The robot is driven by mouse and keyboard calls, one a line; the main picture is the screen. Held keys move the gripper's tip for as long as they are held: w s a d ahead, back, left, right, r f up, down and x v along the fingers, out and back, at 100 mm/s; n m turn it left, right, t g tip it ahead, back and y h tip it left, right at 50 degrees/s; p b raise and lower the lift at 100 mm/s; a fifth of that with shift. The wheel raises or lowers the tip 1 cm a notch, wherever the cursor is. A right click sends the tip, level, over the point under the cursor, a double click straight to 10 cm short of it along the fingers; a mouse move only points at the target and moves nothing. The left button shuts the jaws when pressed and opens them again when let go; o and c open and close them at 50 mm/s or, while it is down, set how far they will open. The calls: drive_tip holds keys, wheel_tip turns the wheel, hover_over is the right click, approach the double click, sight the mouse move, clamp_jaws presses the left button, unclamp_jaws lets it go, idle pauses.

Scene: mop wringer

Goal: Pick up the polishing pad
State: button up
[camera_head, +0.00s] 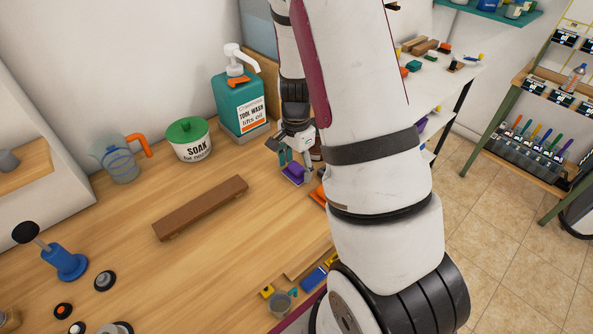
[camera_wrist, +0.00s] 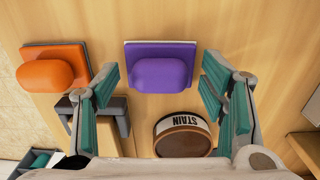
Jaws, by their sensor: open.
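A purple-topped pad with a pale, flat base (camera_wrist: 160,68) lies on the wooden bench and looks like the polishing pad. In the head view this purple pad (camera_head: 294,174) shows just under my gripper, partly covered by it. My gripper (camera_head: 291,160) is open above the bench and points down. In the wrist view the teal-lined fingers of my gripper (camera_wrist: 161,76) stand left and right of the purple pad, with a gap on each side. Nothing is held. Whether the fingertips are level with the pad is hard to tell.
An orange pad with a dark base (camera_wrist: 52,72) lies left of the purple one. A round STAIN tin (camera_wrist: 183,136) and a grey-and-tan block (camera_wrist: 115,124) sit close by. A brown bar (camera_head: 200,207) lies mid-bench.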

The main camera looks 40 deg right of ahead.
sight(296, 164)
drive_tip(key=c, duration=1.2)
drive_tip(key=shift+r, duration=0.1)
drive_tip(key=shift+r, duration=0.5)
wheel_tip(296, 164, up, 2)
drive_tip(key=shift+w+r, duration=0.1)
drive_tip(key=s+a, duration=0.3)
drive_tip(key=s+a+r, duration=0.1)
drive_tip(key=s+a, duration=0.1)
drive_tip(key=s, duration=0.2)
drive_tip(key=s+a, duration=0.3)
drive_tip(key=s, duration=0.1)
drive_tip(key=shift+s+a+r+p, duration=0.2)
drive_tip(key=shift+a+r+p, duration=0.15)
drive_tip(key=shift+p, duration=0.05)
drive_tip(key=shift+s+a+p, duration=0.6)
drive_tip(key=shift+s+p, duration=0.1)
drive_tip(key=shift+p, duration=0.25)
